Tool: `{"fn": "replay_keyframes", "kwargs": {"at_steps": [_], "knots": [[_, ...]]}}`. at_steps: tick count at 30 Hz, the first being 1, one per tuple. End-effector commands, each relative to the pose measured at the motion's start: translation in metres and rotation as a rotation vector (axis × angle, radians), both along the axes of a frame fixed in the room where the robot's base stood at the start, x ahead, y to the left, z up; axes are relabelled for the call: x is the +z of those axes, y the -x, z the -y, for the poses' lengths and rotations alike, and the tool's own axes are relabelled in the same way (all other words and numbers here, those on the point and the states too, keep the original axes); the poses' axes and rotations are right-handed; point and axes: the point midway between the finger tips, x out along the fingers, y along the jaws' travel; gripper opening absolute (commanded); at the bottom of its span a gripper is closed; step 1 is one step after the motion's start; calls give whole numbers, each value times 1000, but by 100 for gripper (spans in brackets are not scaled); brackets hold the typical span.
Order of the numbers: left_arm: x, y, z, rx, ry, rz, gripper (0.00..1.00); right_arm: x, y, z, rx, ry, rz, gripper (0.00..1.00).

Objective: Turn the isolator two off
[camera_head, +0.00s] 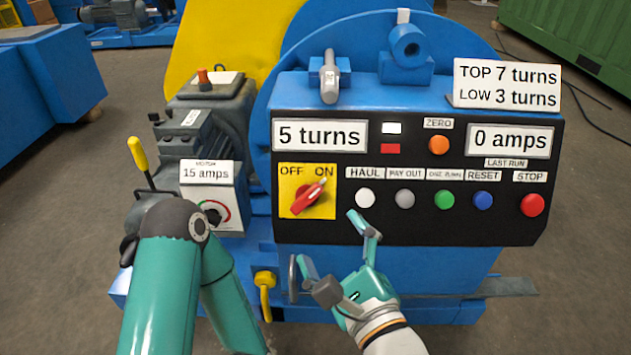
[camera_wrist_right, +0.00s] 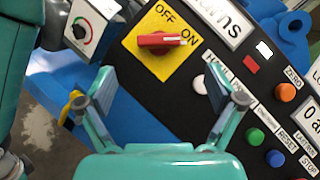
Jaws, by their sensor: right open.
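The isolator is a red rotary knob (camera_head: 309,197) on a yellow plate (camera_head: 290,208) marked OFF and ON, at the left of the black panel. Its white-tipped end points up and right to ON. The red knob also shows in the right wrist view (camera_wrist_right: 160,41), beyond the fingers, with its tip towards ON. No label reading "two" is legible. My right gripper (camera_head: 329,239) is open and empty, below and slightly right of the knob, apart from it. Its spread fingers also show in the right wrist view (camera_wrist_right: 158,84). My left arm enters at lower left; its gripper is out of sight.
White HAUL (camera_head: 365,197), grey PAY OUT (camera_head: 405,198), green, blue RESET (camera_head: 483,200) and red STOP (camera_head: 532,205) buttons line the panel. An orange ZERO button (camera_head: 438,145) sits above. A motor dial box (camera_head: 210,190) and yellow-handled lever (camera_head: 139,154) stand left. Displays read 5 turns and 0 amps.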

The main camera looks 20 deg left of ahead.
Motion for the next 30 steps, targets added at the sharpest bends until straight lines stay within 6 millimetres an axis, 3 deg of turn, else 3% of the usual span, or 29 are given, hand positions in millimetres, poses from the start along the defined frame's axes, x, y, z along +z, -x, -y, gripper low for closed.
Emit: {"fn": "replay_keyframes", "kwargs": {"at_steps": [1, 5, 7, 16, 30], "knots": [[16, 0, 0, 0, 0, 0, 0, 5, -4, -3, -1, 5, -5, 93], [35, 0, 0, 0, 0, 0, 0, 5, -13, -11, 1, 2, -7, 93], [24, 0, 0, 0, 0, 1, 0, -2, -25, -22, 1, -4, -2, 93], [21, 0, 0, 0, 0, 0, 0, -2, -65, -55, 1, -2, -1, 93], [21, 0, 0, 0, 0, 0, 0, -1, -76, -64, 0, -2, -1, 93]]}}
